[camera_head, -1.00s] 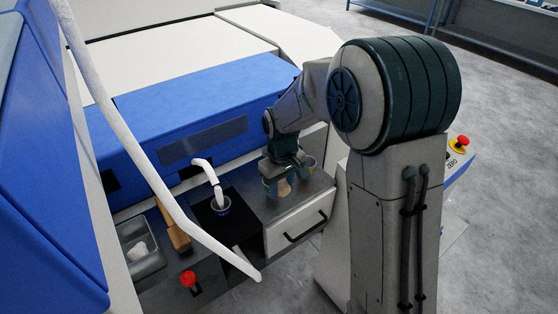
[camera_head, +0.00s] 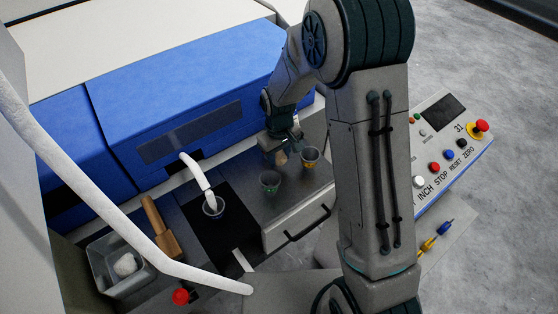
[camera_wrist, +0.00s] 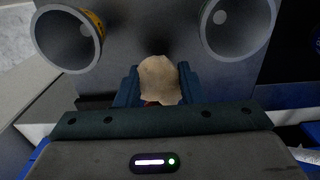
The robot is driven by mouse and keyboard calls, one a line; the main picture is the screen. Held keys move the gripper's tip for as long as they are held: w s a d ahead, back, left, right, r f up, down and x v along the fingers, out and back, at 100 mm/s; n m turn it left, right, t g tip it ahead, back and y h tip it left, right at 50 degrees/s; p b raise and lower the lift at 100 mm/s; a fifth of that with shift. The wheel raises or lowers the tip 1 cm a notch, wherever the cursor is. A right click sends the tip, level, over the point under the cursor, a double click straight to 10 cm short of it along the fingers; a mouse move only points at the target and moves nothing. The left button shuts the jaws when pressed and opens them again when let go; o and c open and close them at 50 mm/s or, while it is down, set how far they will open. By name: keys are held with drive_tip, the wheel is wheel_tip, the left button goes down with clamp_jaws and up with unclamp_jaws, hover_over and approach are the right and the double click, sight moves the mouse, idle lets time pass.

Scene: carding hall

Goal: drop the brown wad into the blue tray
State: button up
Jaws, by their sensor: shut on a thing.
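The brown wad (camera_head: 281,158) is a small pale tan lump between the jaws of my gripper (camera_head: 280,147). In the wrist view the wad (camera_wrist: 160,80) sits between both fingers of my gripper (camera_wrist: 158,86), above a dark grey worktop. In the head view, wad and gripper are beside and behind a green-banded cup (camera_head: 270,183) and left of a yellow-banded cup (camera_head: 310,158). I see no plainly blue tray. A grey metal tray (camera_head: 104,270) at the lower left holds a white wad (camera_head: 125,265). A blue-banded cup (camera_head: 214,208) stands under a white sliver tube.
A wooden-handled brush (camera_head: 160,230) lies beside the grey tray. A red knob (camera_head: 180,296) stands at the front edge. A blue machine cover (camera_head: 180,110) rises behind. A button panel (camera_head: 445,140) is at the right.

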sight(279, 163)
drive_tip(key=shift+f, duration=1.65)
drive_tip(key=shift+f, duration=0.1)
drive_tip(key=o, duration=1)
drive_tip(key=shift+c, duration=0.2)
